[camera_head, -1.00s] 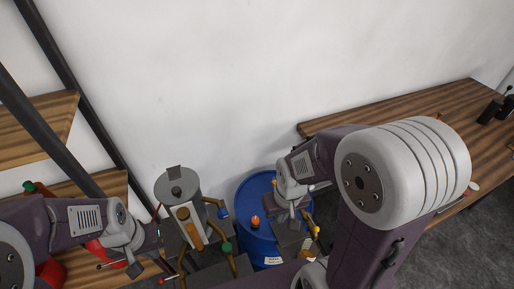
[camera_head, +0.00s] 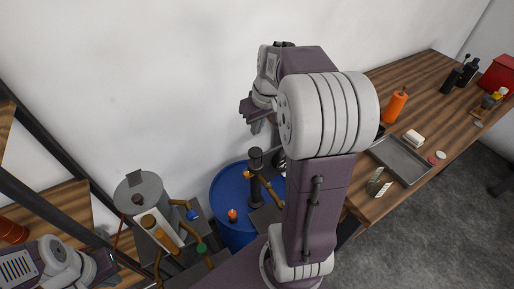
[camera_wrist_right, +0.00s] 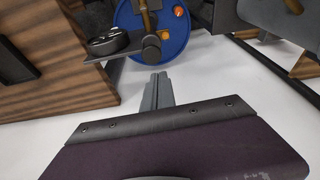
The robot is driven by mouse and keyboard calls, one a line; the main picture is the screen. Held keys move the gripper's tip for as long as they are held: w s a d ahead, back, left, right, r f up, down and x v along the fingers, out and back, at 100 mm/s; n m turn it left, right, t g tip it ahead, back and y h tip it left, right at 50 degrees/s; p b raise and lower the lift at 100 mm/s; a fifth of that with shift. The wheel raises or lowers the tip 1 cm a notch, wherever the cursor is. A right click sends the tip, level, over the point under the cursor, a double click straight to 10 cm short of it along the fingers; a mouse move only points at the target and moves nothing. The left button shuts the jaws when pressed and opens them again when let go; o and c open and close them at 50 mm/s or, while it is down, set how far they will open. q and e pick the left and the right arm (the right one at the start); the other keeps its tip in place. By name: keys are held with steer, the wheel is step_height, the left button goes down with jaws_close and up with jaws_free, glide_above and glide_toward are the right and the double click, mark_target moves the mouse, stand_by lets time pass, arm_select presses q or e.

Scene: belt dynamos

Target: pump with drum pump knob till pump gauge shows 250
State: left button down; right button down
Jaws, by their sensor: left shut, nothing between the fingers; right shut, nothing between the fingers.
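A blue drum (camera_head: 225,190) stands on the floor by the wall, with an orange cap (camera_head: 233,215) on top. A dark upright pump (camera_head: 256,180) with a black knob-like top (camera_head: 256,154) rises from it. My right gripper (camera_head: 256,125) is shut and empty, above and apart from that top. In the right wrist view its closed fingers (camera_wrist_right: 157,90) point toward the drum (camera_wrist_right: 183,40); a dark round part (camera_wrist_right: 108,44) lies left of them. I cannot tell whether it is the gauge; no reading is legible. My left gripper (camera_head: 112,264) is shut at the lower left, away from the pump.
A grey cylinder (camera_head: 138,190) and a stand with brown pipes and blue and green knobs (camera_head: 202,248) are left of the drum. A wooden bench (camera_head: 425,85) at right bears a metal tray (camera_head: 400,158) and an orange bottle (camera_head: 394,106). My right arm hides part of the drum.

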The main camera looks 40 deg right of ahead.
mark_target(258, 154)
steer(key=shift+s+d+r, duration=0.1)
steer(key=shift+d+r, duration=0.15)
steer(key=shift+d, duration=0.25)
steer(key=shift+s+d+r, duration=0.1)
steer(key=shift+d+r, duration=0.15)
steer(key=shift+d, duration=0.25)
steer(key=x, duration=1.4)
steer(key=shift+s+d+f, duration=0.15)
steer(key=shift+s, duration=0.2)
step_height(258, 154, down, 4)
steer(key=b, duration=0.4)
steer(key=shift+f, duration=0.2)
steer(key=shift+s+r, duration=0.2)
steer(key=shift+s, duration=0.05)
